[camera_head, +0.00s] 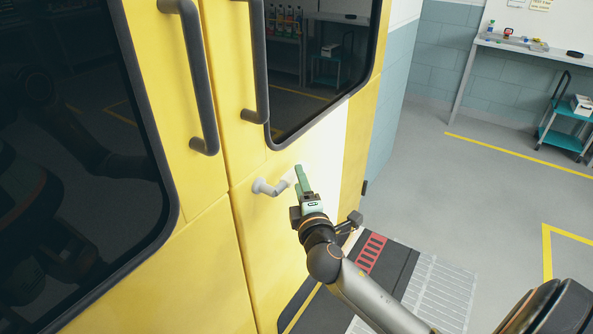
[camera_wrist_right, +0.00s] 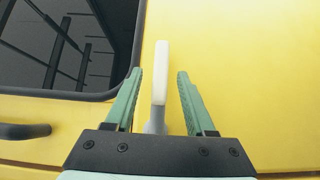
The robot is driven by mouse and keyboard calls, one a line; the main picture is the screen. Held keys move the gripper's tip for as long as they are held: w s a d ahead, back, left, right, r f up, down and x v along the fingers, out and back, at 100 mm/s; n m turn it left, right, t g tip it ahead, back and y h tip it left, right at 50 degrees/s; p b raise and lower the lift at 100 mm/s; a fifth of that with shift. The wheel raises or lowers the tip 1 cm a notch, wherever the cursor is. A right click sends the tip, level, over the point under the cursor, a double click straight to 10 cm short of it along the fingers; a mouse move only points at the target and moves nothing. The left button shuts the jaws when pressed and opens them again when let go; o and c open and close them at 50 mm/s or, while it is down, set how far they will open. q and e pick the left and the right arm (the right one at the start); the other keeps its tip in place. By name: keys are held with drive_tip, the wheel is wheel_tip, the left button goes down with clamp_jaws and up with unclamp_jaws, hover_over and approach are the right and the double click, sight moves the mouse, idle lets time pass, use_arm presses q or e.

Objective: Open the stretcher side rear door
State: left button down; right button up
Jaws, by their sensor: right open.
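The yellow rear door (camera_head: 262,149) with a dark window fills the middle of the head view and looks closed. A small light grey lever handle (camera_head: 267,187) sits on it below the window. My right gripper (camera_head: 300,178) is open at the lever's right end. In the right wrist view, the light lever (camera_wrist_right: 160,85) stands between the two green fingers of my right gripper (camera_wrist_right: 158,98), with gaps on both sides. My left gripper is not in view.
A second yellow door (camera_head: 188,235) with a dark window is at left. Dark vertical grab bars (camera_head: 203,85) run beside the windows. A ramp (camera_head: 440,290) lies at lower right. A teal cart (camera_head: 565,125) and a bench (camera_head: 510,42) stand far right; the grey floor between is clear.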

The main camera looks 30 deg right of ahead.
drive_tip(key=shift+x, duration=2.1)
clamp_jaws()
drive_tip(key=shift+f, duration=0.1)
